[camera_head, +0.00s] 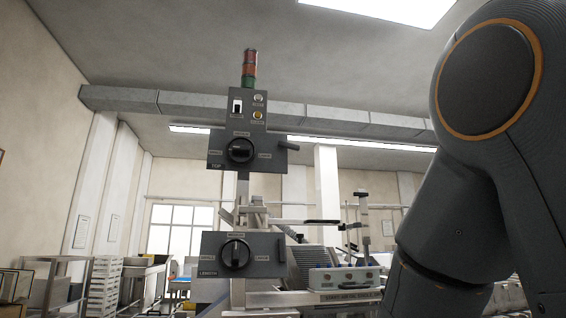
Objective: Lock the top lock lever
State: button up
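The grey upper panel marked TOP (215,161) stands on a post in the middle of the view. On it is a round black knob (240,150), which I take for the top lock lever. Its grip bar looks roughly level, and a label that seems to read LOCK (264,156) is to its right. A small black handle (290,146) sticks out at the panel's right edge. My arm fills the right side, well apart from the panel. My gripper is out of view.
A lower grey panel (210,245) has a similar knob (235,254) with its bar upright. A red and green signal light (249,70) tops the post. Machine parts and a control box (345,279) lie between the panels and my arm. Racks (104,285) stand at the left.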

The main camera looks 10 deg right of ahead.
aim_at(282, 144)
jog(key=z, duration=2.5)
jog(key=k, duration=1)
jog(key=u, duration=1.4)
jog(key=i, duration=0.5)
jog(key=z, duration=0.05)
